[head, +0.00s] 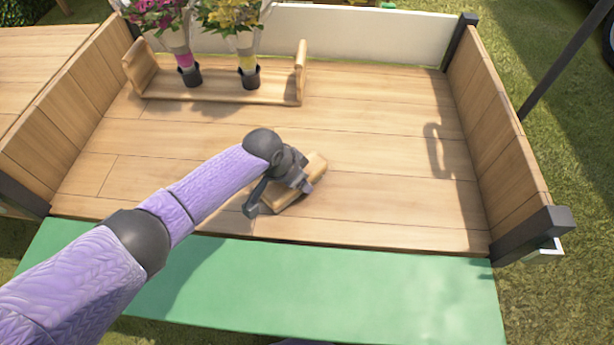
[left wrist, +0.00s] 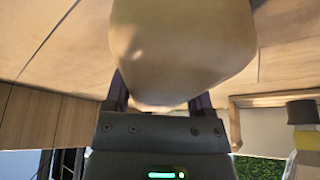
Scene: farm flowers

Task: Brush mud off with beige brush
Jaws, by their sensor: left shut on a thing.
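My left gripper (head: 285,188) is shut on a beige brush (head: 317,166) and holds it low over the wooden bed floor. In the left wrist view the beige brush (left wrist: 185,45) fills the space between the fingers of my left gripper (left wrist: 160,100). The brush's bristles are hidden, and I cannot tell whether it touches the planks. I can make out no clear mud on the visible wooden floor (head: 390,200). My right gripper is not in view.
A wooden rack (head: 215,92) at the back holds pink flowers (head: 155,15) and yellow flowers (head: 235,15) in dark-based holders. Wooden side walls (head: 490,120) bound the bed. A green flap (head: 330,290) lies along the front. The right half of the floor is clear.

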